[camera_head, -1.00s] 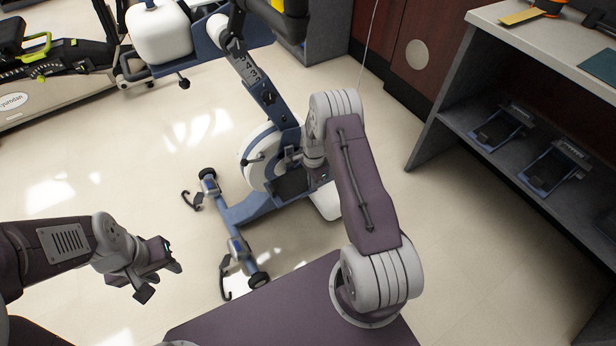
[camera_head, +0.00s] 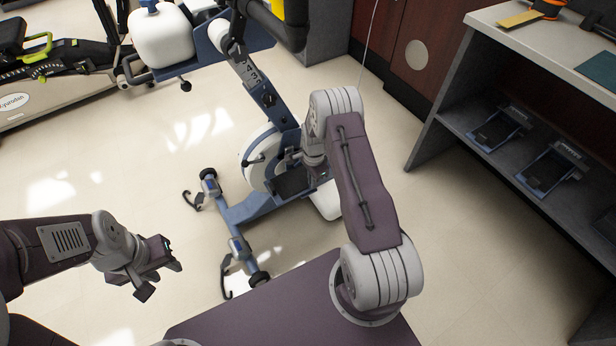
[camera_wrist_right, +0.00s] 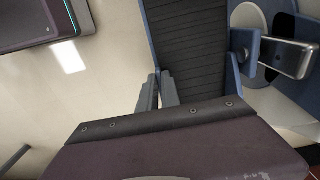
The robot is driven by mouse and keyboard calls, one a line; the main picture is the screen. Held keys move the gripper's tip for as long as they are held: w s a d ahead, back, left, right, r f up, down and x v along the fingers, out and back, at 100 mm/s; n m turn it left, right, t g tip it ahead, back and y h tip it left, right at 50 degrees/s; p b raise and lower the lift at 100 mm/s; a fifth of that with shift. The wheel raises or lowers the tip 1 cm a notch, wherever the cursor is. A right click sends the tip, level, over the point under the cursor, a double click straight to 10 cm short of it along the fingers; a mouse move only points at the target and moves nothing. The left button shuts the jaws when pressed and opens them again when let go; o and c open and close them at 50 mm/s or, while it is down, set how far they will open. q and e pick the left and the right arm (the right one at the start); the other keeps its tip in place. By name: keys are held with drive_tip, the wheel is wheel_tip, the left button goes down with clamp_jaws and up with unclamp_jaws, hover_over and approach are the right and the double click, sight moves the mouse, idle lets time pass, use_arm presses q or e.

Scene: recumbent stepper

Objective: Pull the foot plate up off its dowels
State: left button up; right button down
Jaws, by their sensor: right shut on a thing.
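The foot plate (camera_head: 291,182) is a dark ribbed plate with blue edges, low on the blue and white stepper (camera_head: 262,95). In the right wrist view the foot plate (camera_wrist_right: 192,55) fills the upper middle. My right gripper (camera_head: 291,157) is at the plate, partly hidden by its own arm in the head view. In the right wrist view its fingers (camera_wrist_right: 158,92) are closed on the plate's left edge. The dowels are hidden. My left gripper (camera_head: 160,278) is open and empty above the floor, left of the stepper.
The stepper's base bars and wheels (camera_head: 240,248) lie between my arms. Another exercise machine (camera_head: 60,75) is at the back left. The floor at left is clear.

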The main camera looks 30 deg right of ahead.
drive_tip(key=shift+r+p, duration=0.3)
drive_tip(key=shift+r, duration=0.15)
drive_tip(key=shift+r+p, duration=1.25)
drive_tip(key=shift+r, duration=0.1)
wheel_tip(320, 180, up, 3)
drive_tip(key=p, duration=0.3)
drive_tip(key=shift+r, duration=0.1)
